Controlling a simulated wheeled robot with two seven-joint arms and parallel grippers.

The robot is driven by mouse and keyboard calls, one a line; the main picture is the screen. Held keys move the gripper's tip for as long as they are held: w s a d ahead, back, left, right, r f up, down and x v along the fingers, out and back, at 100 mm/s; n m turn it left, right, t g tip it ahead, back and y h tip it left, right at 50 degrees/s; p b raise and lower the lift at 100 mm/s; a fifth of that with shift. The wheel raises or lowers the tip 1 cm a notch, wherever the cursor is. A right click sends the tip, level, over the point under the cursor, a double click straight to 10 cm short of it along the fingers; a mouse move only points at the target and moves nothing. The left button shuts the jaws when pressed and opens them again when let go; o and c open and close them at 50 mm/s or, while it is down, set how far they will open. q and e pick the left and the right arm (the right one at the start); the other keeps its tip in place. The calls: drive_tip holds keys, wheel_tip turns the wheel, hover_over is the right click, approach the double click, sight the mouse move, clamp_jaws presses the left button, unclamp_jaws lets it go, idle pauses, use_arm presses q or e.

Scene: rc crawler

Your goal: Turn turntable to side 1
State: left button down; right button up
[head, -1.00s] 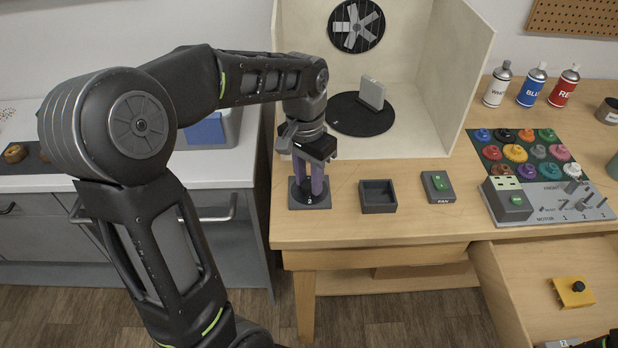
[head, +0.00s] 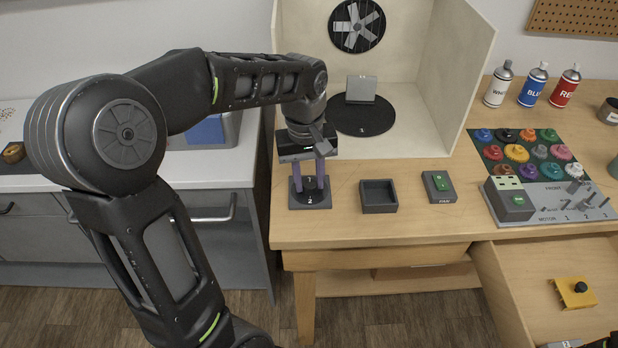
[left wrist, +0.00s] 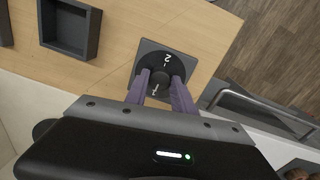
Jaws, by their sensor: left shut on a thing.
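The turntable (head: 375,121) is a black disc on the floor of the pale spray booth. A grey plate (head: 361,89) stands on it, its broad face toward the front, and a small white mark shows at the disc's front edge. The dial (head: 309,197) is a round black knob on a dark square base at the table's front left. In the left wrist view the dial (left wrist: 160,68) carries the marks 1 and 2. My left gripper (head: 310,184) points down with its purple fingers shut on the dial knob, one on each side.
An empty dark tray (head: 378,196) and a box with a green FAN button (head: 438,187) stand right of the dial. Spray cans (head: 532,84), coloured knobs (head: 515,152) and a switch panel (head: 550,203) are further right. An open drawer (head: 530,290) juts out at the lower right.

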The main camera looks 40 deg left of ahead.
sight(308, 184)
use_arm(q)
drive_tip(key=shift+n, duration=0.6)
drive_tip(key=c, duration=1.1)
unclamp_jaws()
drive_tip(key=shift+o, duration=0.2)
drive_tip(key=shift+r, duration=0.1)
wheel_tip(308, 184, up, 8)
drive_tip(key=shift+s+a+f, duration=0.15)
drive_tip(key=shift+f, duration=0.1)
